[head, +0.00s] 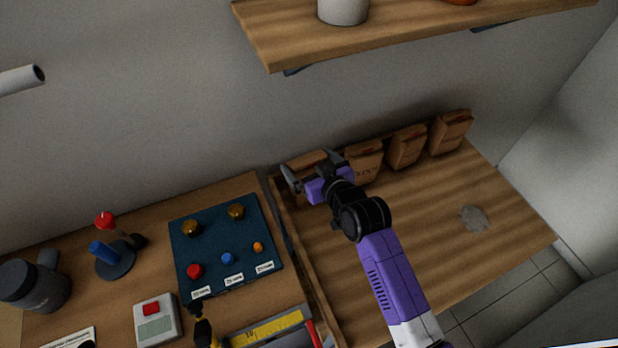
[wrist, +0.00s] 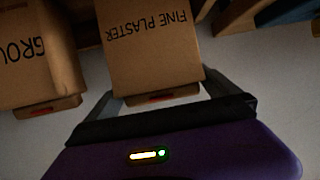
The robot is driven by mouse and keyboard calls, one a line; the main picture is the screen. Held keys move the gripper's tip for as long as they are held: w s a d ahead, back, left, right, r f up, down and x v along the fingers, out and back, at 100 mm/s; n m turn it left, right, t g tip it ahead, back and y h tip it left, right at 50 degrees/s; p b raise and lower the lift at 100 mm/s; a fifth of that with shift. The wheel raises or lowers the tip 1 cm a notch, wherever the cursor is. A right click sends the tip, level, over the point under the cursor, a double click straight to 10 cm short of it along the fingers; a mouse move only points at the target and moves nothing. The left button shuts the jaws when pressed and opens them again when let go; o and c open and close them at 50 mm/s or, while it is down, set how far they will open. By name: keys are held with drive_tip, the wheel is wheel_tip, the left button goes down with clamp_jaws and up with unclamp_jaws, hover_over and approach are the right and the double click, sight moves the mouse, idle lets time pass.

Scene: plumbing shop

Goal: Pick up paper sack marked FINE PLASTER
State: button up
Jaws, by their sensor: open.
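The paper sack marked FINE PLASTER (wrist: 152,55) is brown, and its lettering appears upside down in the wrist view. It stands between the two fingers of my gripper (wrist: 158,85), one on each side; whether they touch it I cannot tell. In the head view, my gripper (head: 307,164) is at the left end of a row of sacks by the wall. The left-end sack (head: 304,160) is partly hidden behind it. My gripper is open.
A sack lettered GROU (wrist: 38,60) stands close beside it, its text cut off. Two more brown sacks (head: 406,147) (head: 451,132) continue the row rightward. A wooden divider (head: 300,262) borders a bench with a blue panel (head: 215,235). A shelf (head: 420,32) hangs above.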

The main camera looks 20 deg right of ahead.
drive_tip(key=shift+c, duration=0.2)
drive_tip(key=c, duration=1.4)
drive_tip(key=shift+r, duration=0.1)
drive_tip(key=shift+c, duration=1.3)
drive_tip(key=shift+r, duration=0.1)
